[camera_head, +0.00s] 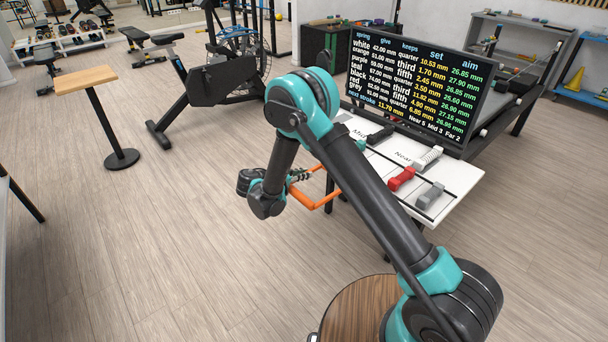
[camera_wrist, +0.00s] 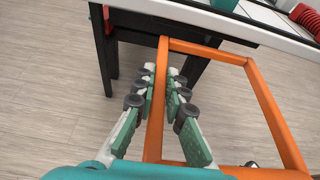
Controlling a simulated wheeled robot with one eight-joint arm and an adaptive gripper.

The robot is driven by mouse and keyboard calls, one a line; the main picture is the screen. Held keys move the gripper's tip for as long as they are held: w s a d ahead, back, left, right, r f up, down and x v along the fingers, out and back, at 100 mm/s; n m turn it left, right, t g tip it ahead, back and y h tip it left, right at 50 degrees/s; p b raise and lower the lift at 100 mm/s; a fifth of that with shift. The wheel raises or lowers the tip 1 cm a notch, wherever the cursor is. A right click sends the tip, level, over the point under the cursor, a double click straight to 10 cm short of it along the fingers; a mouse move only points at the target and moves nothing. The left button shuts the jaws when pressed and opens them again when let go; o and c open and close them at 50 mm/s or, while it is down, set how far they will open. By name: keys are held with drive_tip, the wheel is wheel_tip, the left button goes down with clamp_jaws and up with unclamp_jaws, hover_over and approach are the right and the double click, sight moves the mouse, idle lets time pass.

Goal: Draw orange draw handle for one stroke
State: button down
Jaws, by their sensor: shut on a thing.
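The orange draw handle (camera_head: 326,201) is a rectangular bar frame at the left edge of the white table. In the wrist view the handle (camera_wrist: 270,110) reaches out from the table edge toward me. My gripper (camera_head: 298,176) is at the handle's left side. In the wrist view my gripper (camera_wrist: 163,78) has its green-padded fingers on both sides of the handle's left bar, shut on it. In the head view my arm hides part of the handle and of the table.
The white table (camera_head: 452,208) has "Mid" and "Near" markings and bears black, white, red (camera_head: 401,179) and grey (camera_head: 430,195) pieces. A dark screen (camera_head: 415,85) with spring figures stands behind. An exercise bike (camera_head: 222,80) and small wooden table (camera_head: 86,80) stand left. Floor left of the handle is clear.

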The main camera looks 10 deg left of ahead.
drive_tip(key=w+d, duration=0.7)
drive_tip(key=w, duration=0.2)
drive_tip(key=shift+w, duration=0.15)
idle(0.7)
drive_tip(key=c, duration=1.5)
unclamp_jaws()
drive_tip(key=v, duration=1.2)
